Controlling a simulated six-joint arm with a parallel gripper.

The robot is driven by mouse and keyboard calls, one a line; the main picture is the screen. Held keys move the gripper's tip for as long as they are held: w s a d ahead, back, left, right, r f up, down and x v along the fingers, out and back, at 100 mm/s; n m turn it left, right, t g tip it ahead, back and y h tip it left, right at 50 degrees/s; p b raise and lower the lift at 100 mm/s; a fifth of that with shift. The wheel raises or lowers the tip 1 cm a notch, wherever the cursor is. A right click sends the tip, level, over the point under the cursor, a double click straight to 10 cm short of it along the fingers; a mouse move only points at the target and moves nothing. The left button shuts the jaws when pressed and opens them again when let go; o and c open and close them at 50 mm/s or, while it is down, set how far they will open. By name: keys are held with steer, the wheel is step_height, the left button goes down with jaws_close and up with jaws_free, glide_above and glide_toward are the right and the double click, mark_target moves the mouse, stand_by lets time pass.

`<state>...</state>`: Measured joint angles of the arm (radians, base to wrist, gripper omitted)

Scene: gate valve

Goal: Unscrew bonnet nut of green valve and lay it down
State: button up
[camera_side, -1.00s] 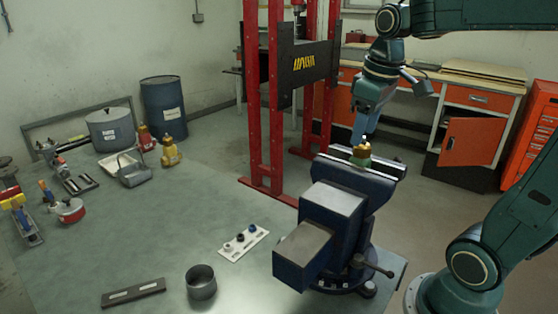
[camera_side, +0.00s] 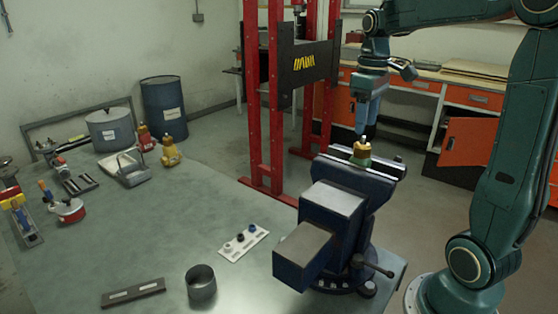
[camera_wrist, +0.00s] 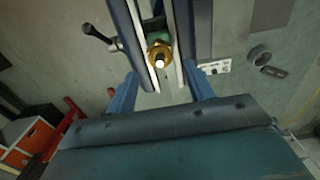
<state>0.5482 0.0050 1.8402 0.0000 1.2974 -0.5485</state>
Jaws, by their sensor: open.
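The green valve (camera_side: 363,161) is clamped upright in the blue bench vise (camera_side: 318,225), with only its upper part showing between the jaws. Its brass bonnet nut (camera_side: 361,150) sits on top, and a bright stem tip stands up from it. In the wrist view the nut (camera_wrist: 160,55) lies between the vise jaws, with a bit of green body (camera_wrist: 158,36) beyond. My gripper (camera_side: 366,133) points down just above and behind the valve in the side view. In the wrist view its two fingers (camera_wrist: 163,88) are spread wide and empty, apart from the nut.
On the bench are a white strip with small parts (camera_side: 243,243), a grey ring-shaped cup (camera_side: 201,282) and a dark flat bar (camera_side: 133,293). Red and yellow valves (camera_side: 169,150) stand at the back left. The bench middle is clear. A red press frame (camera_side: 277,100) stands behind.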

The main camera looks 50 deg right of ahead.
mark_target(363, 145)
steer(key=shift+f, duration=3.2)
steer(key=c, duration=0.9)
steer(key=shift+c, duration=0.2)
